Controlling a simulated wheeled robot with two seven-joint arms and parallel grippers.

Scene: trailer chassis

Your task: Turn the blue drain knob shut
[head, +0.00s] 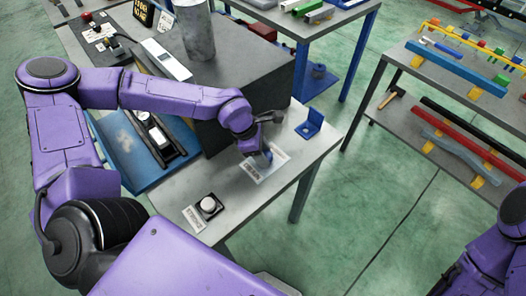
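My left arm reaches in from the left, and its gripper (264,150) points down at the grey bench top. A small blue part (269,156), which looks like the drain knob, shows at the fingertips above a white printed label (264,167). The gripper hides most of it, so I cannot tell how the knob is turned, or whether the fingers are closed on it. My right gripper is not in view; only part of my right arm shows at the lower right.
A blue angled bracket (312,124) stands on the bench (226,190) right of the gripper. A round button on a black base (208,206) sits nearer. A dark block (258,80) with a metal cylinder (195,30) is behind. A parts rack (450,70) stands at right, across open green floor.

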